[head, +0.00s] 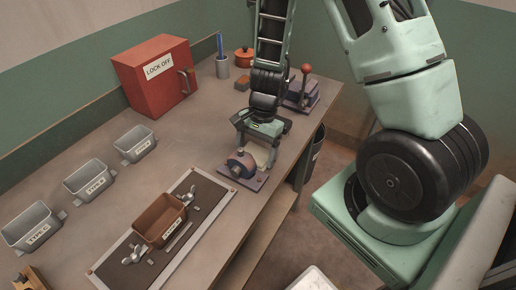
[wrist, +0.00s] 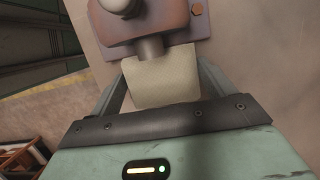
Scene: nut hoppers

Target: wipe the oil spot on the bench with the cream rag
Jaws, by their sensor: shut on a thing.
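The cream rag (wrist: 165,78) shows in the wrist view between the two fingers of my gripper (wrist: 162,85), beside the reddish fixture. My gripper is shut on the rag. In the head view my gripper (head: 257,152) points down low over the right part of the bench (head: 185,140), just behind the fixture, with a bit of the cream rag (head: 261,154) showing between its fingers. I cannot tell whether the rag touches the bench. I cannot make out the oil spot in either view.
The reddish fixture with a round knob (head: 240,163) stands close in front of my gripper. A lever device (head: 301,93) is behind. A red lock-off box (head: 155,75), grey hoppers (head: 87,181) and a brown bin on a mat (head: 160,219) are left. The middle bench is clear.

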